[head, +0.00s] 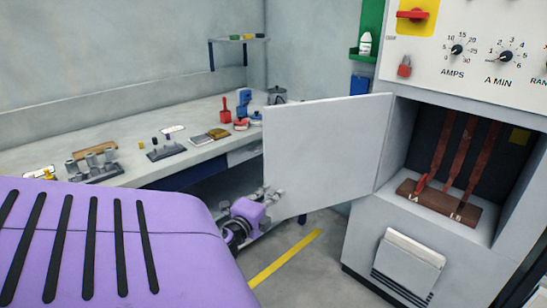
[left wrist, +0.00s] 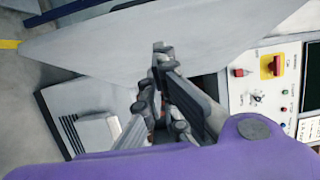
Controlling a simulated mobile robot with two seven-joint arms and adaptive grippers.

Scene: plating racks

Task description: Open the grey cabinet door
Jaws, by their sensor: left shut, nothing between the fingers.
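The grey cabinet door (head: 330,142) stands swung wide open to the left of its cabinet (head: 385,215), and the compartment shows. In the left wrist view the door (left wrist: 200,32) spans the top as a pale panel. My left gripper (head: 276,194) is at the door's lower left corner, partly hidden by the door. In the left wrist view its fingers (left wrist: 162,50) are shut with nothing between them, overlapping the door panel. I cannot tell whether they touch it. My right gripper is not in view.
Inside the compartment are copper-coloured bars on a brown base (head: 440,203). A control panel (head: 470,45) with dials sits above. A workbench (head: 125,175) with small tools and parts runs along the left wall. The floor by the yellow line (head: 285,258) is clear.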

